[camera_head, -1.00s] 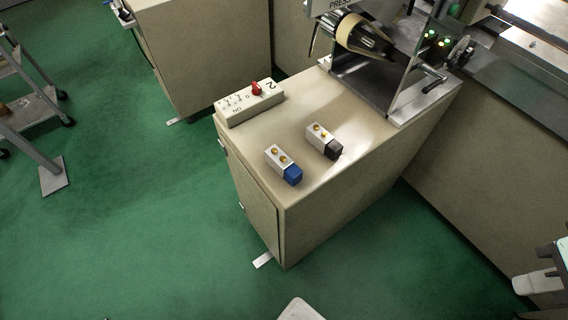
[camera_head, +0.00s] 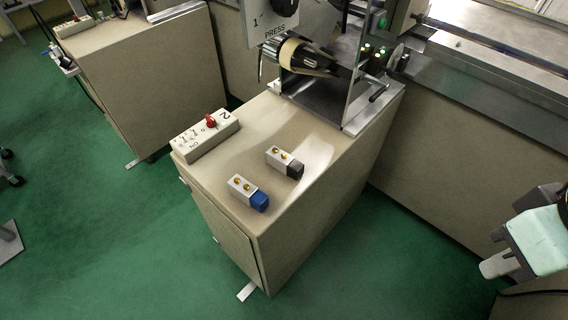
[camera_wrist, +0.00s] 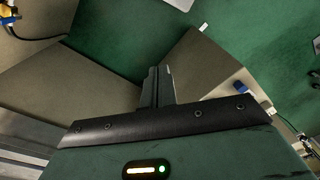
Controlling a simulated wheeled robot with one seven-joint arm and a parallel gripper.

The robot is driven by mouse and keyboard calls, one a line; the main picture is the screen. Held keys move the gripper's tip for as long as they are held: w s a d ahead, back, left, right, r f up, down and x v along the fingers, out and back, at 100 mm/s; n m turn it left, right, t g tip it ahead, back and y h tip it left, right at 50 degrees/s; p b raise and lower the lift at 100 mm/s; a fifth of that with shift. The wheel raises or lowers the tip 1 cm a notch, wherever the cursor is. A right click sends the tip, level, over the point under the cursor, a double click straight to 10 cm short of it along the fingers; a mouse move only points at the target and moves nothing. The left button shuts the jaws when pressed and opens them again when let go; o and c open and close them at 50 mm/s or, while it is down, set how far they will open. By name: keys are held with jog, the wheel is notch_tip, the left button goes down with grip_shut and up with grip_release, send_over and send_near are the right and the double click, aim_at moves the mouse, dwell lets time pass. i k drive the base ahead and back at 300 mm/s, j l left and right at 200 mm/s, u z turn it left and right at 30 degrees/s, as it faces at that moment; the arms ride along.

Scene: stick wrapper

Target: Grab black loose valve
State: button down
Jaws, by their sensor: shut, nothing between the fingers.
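The black valve (camera_head: 284,160) is a small silver block with brass ports on top and a black end. It lies on the beige cabinet top (camera_head: 225,163), to the right of and behind a similar valve with a blue end (camera_head: 247,192). My gripper (camera_head: 492,267) is at the right edge of the head view, well apart from the valves and beyond the cabinet's right side. In the wrist view my gripper's fingers (camera_wrist: 158,86) are together and hold nothing. The black valve cannot be made out in the wrist view.
A white switch box (camera_head: 206,136) with a red knob sits at the cabinet's back left. A press machine (camera_head: 320,75) with a clear guard stands behind the valves. Another cabinet (camera_head: 148,85) is at the upper left. Green floor lies open in front and to the left.

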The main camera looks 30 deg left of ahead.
aim_at(284, 162)
jog(key=j+u, duration=0.35)
jog(key=k+j+u, duration=0.1)
jog(key=j+u, duration=0.25)
jog(key=j, duration=0.2)
